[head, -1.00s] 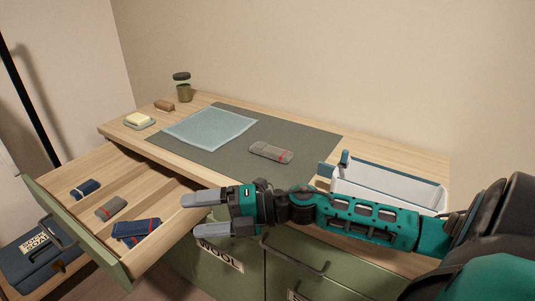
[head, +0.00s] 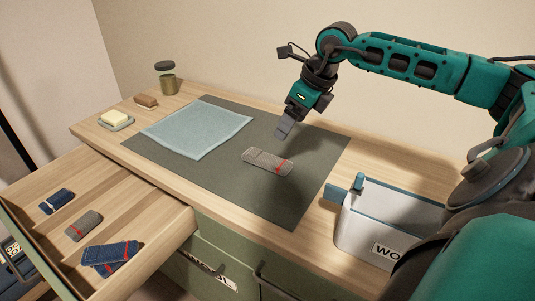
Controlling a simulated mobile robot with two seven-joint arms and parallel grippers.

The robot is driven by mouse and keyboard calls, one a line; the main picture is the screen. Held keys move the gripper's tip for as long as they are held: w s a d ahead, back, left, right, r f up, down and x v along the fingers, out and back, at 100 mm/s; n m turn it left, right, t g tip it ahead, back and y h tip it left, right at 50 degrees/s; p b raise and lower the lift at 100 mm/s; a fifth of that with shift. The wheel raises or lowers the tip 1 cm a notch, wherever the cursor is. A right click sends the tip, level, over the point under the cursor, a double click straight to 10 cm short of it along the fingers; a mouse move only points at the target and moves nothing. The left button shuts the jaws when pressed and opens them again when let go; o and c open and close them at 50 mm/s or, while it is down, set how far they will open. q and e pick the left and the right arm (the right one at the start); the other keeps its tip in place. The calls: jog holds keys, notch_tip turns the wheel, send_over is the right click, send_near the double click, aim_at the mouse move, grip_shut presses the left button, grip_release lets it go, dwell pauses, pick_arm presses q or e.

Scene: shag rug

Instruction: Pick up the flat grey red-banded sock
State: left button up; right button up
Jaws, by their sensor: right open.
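The flat grey red-banded sock (head: 262,160) lies on the dark grey mat (head: 275,205) on the dresser top. Its red band is toward its right end. My right gripper (head: 284,132) is above the mat, just up and to the right of the sock, with its fingers pointing down. It is open and holds nothing. I see it nearly side-on, so the gap between its fingers hardly shows. My left gripper is not in view.
A pale blue cloth (head: 197,128) lies on the mat, left of the sock. A white labelled bin (head: 365,225) stands at the right. The open drawer (head: 150,240) holds several folded socks. A soap dish (head: 116,121), a brush (head: 146,101) and a jar (head: 167,82) stand at the back left.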

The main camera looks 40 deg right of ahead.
aim_at(270, 159)
jog(key=x, duration=1.2)
jog(key=shift+a+f, duration=0.35)
jog(key=shift+a, duration=0.1)
jog(key=shift+c, duration=0.2)
jog(key=c, duration=1.1)
jog(key=shift+r, duration=0.15)
